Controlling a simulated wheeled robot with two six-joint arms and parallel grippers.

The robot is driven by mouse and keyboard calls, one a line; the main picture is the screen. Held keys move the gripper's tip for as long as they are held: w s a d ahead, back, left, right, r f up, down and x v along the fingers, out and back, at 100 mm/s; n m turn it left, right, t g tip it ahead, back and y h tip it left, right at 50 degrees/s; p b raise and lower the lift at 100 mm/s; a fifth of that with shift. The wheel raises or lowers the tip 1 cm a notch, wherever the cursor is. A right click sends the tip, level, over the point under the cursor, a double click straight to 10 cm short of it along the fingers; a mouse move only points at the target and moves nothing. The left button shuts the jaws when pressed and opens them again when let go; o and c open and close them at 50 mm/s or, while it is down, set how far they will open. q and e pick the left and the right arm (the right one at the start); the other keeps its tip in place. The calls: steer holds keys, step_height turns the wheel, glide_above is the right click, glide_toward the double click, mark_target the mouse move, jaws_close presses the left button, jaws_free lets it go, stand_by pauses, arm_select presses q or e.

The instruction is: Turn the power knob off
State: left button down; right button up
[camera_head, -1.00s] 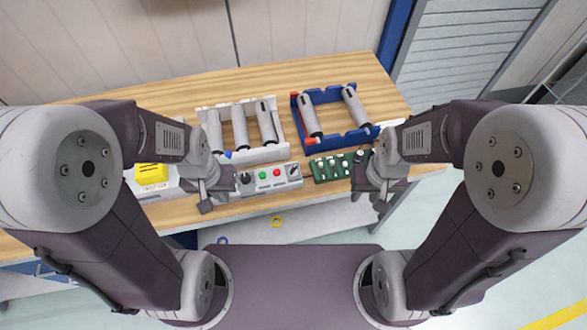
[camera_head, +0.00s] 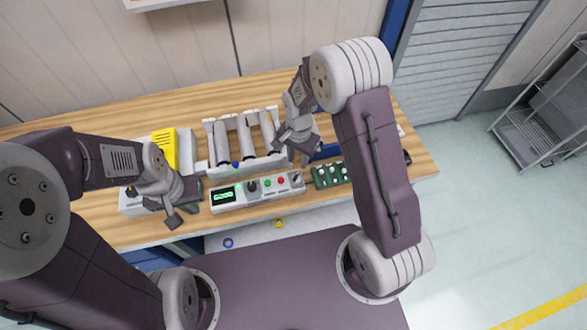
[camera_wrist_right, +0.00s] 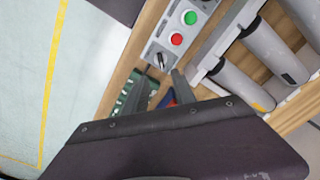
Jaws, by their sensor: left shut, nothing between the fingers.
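The grey control panel (camera_head: 240,202) lies near the table's front edge, with a lit green display (camera_head: 224,195) at its left. It carries a round black knob (camera_head: 252,186), a green button (camera_head: 267,184), a red button (camera_head: 281,181) and a black switch knob (camera_head: 296,178) at its right end. The switch knob shows in the right wrist view (camera_wrist_right: 160,61), just beyond my fingertips. Neither knob's label is readable. My right gripper (camera_head: 293,151) is open and empty behind the panel's right part; its fingers (camera_wrist_right: 162,76) are apart. My left gripper (camera_head: 182,208) is shut and empty, left of the panel.
A white rack (camera_head: 247,165) with several grey cylinders stands behind the panel. A green board (camera_head: 328,175) lies right of it. A blue rack (camera_head: 326,152) is mostly hidden by my right arm. A yellow block (camera_head: 164,148) is at the left. Two rings lie on the floor.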

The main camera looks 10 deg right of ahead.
mark_target(297, 174)
step_height(297, 174, down, 8)
steer(key=shift+w+a+f+p, duration=0.15)
steer(key=shift+f+p, duration=0.1)
steer(key=shift+p, duration=0.85)
steer(key=shift+f, duration=0.25)
jaws_close()
